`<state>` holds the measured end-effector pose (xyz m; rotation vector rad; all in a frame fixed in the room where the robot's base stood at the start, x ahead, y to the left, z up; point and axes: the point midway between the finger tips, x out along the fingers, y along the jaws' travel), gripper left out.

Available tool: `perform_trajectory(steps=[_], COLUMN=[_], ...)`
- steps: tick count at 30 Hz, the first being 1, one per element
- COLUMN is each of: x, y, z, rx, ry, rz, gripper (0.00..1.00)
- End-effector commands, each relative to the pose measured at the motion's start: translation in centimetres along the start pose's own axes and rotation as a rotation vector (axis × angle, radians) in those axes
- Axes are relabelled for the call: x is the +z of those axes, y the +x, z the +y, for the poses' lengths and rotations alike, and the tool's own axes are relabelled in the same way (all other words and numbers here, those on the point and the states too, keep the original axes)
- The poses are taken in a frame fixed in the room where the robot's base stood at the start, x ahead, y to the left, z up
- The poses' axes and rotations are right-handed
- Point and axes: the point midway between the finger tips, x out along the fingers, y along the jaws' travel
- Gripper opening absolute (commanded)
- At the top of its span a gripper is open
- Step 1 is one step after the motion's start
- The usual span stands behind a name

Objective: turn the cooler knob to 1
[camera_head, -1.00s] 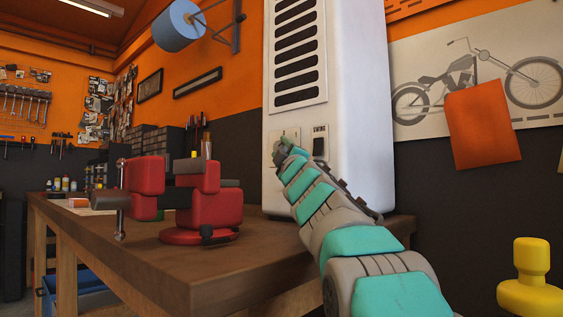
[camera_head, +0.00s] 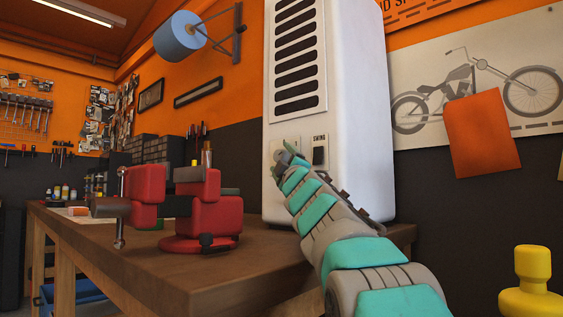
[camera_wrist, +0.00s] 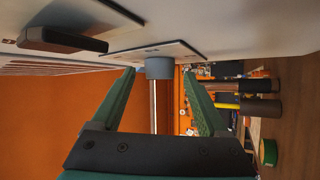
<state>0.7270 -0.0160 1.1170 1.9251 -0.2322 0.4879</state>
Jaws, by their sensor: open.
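The white cooler (camera_head: 355,110) stands on the wooden workbench (camera_head: 180,262), with a dark slatted vent on its front. Its dial plate (camera_head: 291,146) sits low on the front, left of the black SWING switch (camera_head: 319,151). My gripper (camera_head: 282,158) is at the dial plate and hides most of the knob in the head view. In the wrist view, the grey round knob (camera_wrist: 160,68) stands out from its plate between the tips of my open green fingers (camera_wrist: 159,74). Gaps show on both sides, and neither finger visibly touches it. I cannot read the knob's setting.
A red vise (camera_head: 205,215) stands on the bench left of the cooler. The black switch also shows beside the left finger in the wrist view (camera_wrist: 62,39). A yellow object (camera_head: 532,280) is at the lower right. A blue roll (camera_head: 181,36) hangs on the wall.

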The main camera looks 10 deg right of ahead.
Motion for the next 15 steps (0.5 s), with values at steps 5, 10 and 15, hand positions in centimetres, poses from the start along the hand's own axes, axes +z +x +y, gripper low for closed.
perform_trajectory(steps=[5, 10, 15], x=[0.0, 0.1, 0.0], y=[-2.5, -4.7, -6.3], z=[0.0, -0.1, -0.1], rx=[0.005, 0.003, 0.000], ry=[-0.001, -0.001, 0.000], rz=[0.000, -0.003, -0.001], gripper=[0.77, 0.77, 0.77])
